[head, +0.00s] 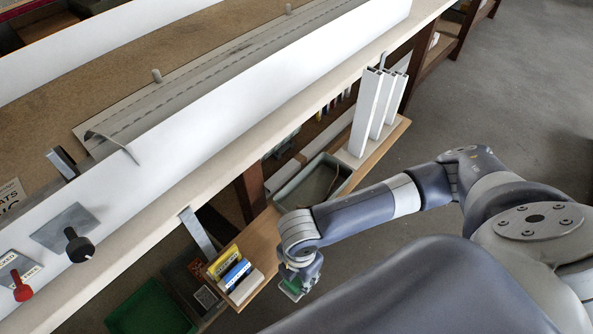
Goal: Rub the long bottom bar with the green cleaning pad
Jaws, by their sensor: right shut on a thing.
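My right gripper (297,272) is at the lower middle, on the near side of the bench, shut on the green cleaning pad (291,288). Only part of the pad shows beneath the fingers. It is apart from the long profiles. A long grey profile (215,75) with a line of dark slots lies along the brown bench top, behind a long white bar (235,105) that runs along the front. Which of these is the bottom bar I cannot tell for sure. My left gripper is not in view.
A wooden shelf (262,240) below holds a grey tray (312,180), upright white profiles (375,112) and yellow and blue boxes (230,266). A green crate (150,310) is lower left. Red (21,289) and black (79,246) knobs stick out at left. Floor at right is clear.

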